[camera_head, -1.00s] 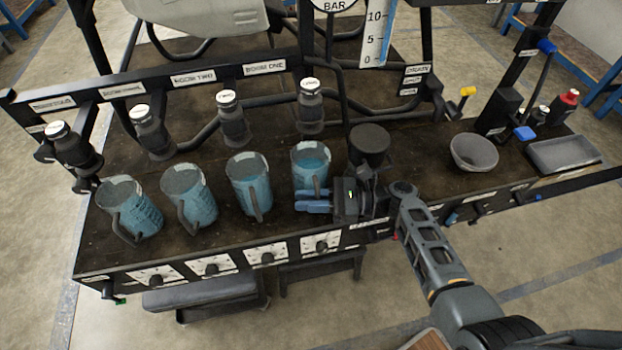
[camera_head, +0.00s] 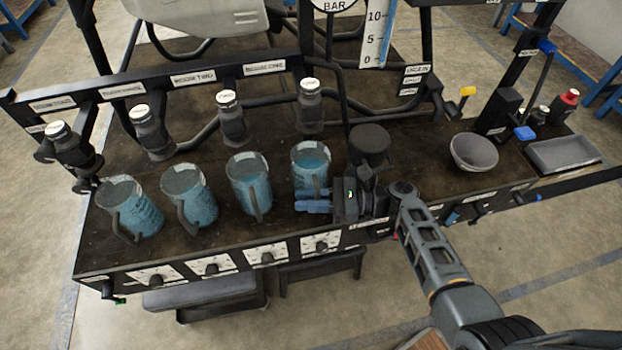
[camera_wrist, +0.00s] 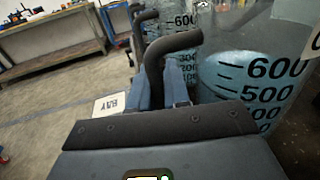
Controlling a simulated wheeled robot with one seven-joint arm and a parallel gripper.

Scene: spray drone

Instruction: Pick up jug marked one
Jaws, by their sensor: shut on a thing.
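In the wrist view my gripper (camera_wrist: 172,85) is shut on the handle (camera_wrist: 165,55), a finger on each side. The jug (camera_wrist: 255,75) fills the right of that view, showing its 600 and 500 marks.
Other jugs (camera_head: 249,185) stand in a row to the left. Black nozzle bodies (camera_head: 311,108) with white caps stand behind them. A dark round container (camera_head: 370,143) is close behind my gripper. A grey bowl (camera_head: 474,153) and a tray (camera_head: 563,154) are at the right.

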